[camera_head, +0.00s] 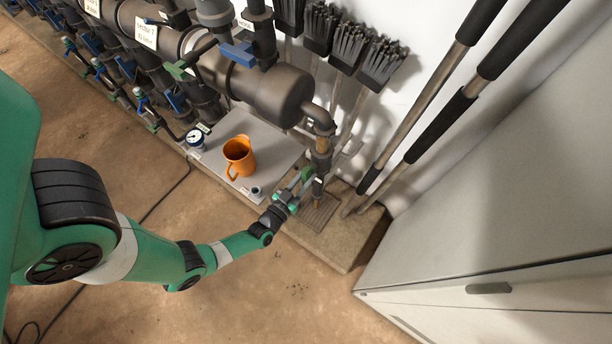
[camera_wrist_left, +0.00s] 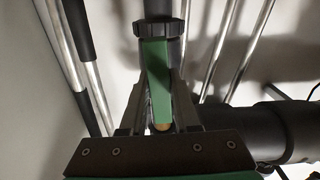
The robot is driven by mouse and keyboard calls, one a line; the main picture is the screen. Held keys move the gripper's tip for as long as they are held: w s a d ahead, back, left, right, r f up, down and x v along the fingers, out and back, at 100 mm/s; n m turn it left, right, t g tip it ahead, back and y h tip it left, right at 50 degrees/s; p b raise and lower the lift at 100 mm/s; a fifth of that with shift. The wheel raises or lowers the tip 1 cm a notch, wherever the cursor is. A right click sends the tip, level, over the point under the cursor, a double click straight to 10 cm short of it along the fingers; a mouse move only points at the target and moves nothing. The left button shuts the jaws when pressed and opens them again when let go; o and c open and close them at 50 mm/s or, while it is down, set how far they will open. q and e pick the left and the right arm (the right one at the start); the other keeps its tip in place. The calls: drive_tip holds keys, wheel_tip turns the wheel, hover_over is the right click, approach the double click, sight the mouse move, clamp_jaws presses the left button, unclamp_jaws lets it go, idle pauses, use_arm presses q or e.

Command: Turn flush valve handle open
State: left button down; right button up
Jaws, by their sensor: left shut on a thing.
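The green flush valve handle (camera_head: 306,174) sits on the pipe that drops from the end of the dark manifold (camera_head: 270,92). My left gripper (camera_head: 297,184) is shut on this handle. In the left wrist view the green handle (camera_wrist_left: 156,80) stands between the two fingers (camera_wrist_left: 160,112), below a dark ribbed collar (camera_wrist_left: 161,28) on the pipe. The fingers hide part of the handle's sides. My right gripper is not in view.
An orange mug (camera_head: 239,157) and a small gauge (camera_head: 195,138) stand on the grey plate (camera_head: 283,150) left of the gripper. A drain grate (camera_head: 318,214) lies below the pipe. Long-handled tools (camera_head: 425,112) lean on the wall, and a pale cabinet (camera_head: 500,250) stands right.

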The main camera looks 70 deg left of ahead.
use_arm(q)
drive_tip(key=shift+m, duration=0.4)
drive_tip(key=c, duration=0.7)
unclamp_jaws()
drive_tip(key=shift+s+d, duration=0.1)
drive_tip(key=shift+s+d, duration=0.2)
drive_tip(key=shift+s, duration=0.1)
drive_tip(key=p+v, duration=0.3)
drive_tip(key=v, duration=0.7)
drive_tip(key=shift+s+d, duration=0.2)
drive_tip(key=shift+s, duration=0.1)
